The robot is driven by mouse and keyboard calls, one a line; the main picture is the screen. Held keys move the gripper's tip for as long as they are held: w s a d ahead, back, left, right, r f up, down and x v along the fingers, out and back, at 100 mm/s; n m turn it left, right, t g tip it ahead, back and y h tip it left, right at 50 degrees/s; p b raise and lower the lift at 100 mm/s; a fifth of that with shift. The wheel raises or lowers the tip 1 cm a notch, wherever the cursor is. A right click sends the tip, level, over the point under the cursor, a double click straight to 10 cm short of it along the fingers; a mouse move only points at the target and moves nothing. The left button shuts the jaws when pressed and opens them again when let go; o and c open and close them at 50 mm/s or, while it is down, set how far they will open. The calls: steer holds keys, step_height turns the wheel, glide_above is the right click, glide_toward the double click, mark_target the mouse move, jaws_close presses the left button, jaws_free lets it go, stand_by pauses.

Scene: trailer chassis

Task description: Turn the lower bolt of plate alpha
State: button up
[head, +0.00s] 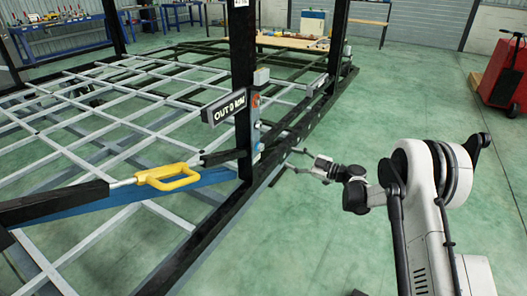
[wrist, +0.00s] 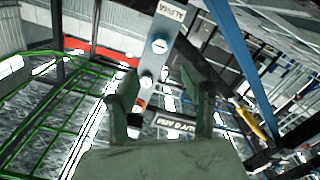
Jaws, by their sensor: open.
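In the wrist view, a pale plate (wrist: 168,28) labelled ALPHA carries two round, light bolt heads. One bolt (wrist: 158,45) is nearer the label; the other bolt (wrist: 146,80) is nearer an orange part (wrist: 140,103). In the head view, the orange part (head: 255,100) sits above a small pale plate (head: 257,135) on the dark post, too small there to read. My gripper (head: 291,160) is open and empty, right of the post and apart from it. In the wrist view, my gripper (wrist: 155,86) has its fingers spread either side of the bolt nearer the orange part.
An OUT 0 MM display (head: 223,107) juts from the post's left side. A yellow handle (head: 167,177) sits on the bar at front left. The chassis rail (head: 225,215) runs beneath the post. A red cart (head: 505,78) stands far right. Green floor between is open.

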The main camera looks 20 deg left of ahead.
mark_target(263, 148)
steer(key=a+b, duration=0.1)
steer(key=a, duration=0.3)
steer(key=w+a+b, duration=0.1)
steer(key=a, duration=0.4)
steer(key=w+a+b, duration=0.1)
steer(key=a, duration=0.3)
steer(key=shift+w+a+b, duration=0.15)
steer(key=shift+a+b, duration=0.1)
steer(key=shift+b, duration=0.1)
jaws_close()
steer(key=shift+m, duration=0.4)
